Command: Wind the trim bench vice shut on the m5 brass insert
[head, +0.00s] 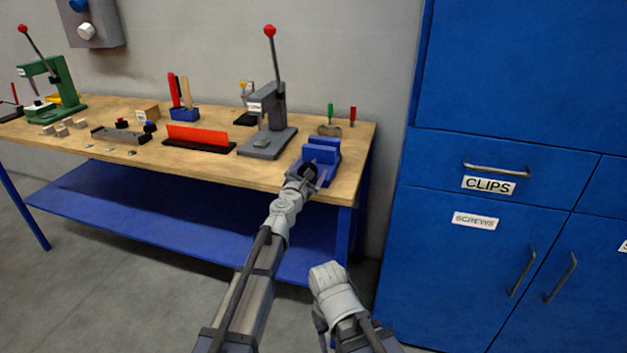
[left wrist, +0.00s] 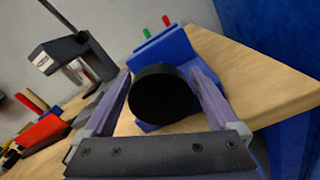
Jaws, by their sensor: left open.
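The blue bench vice (head: 322,150) stands at the right front corner of the wooden bench. In the left wrist view its blue body (left wrist: 168,47) is behind a round black knob (left wrist: 160,96), which faces my wrist camera. My left gripper (head: 311,173) is at the vice's front, its fingers open, one on each side of the knob. I cannot tell whether the fingers touch it. The m5 brass insert cannot be made out in either view. My right arm shows low in the head view, but its gripper fingers do not show.
A grey lever press (head: 268,115) stands left of the vice, with a red bar on a dark base (head: 198,138) farther left. Green-handled and red-handled tools (head: 330,114) are behind the vice. A blue cabinet (head: 490,250) stands right of the bench.

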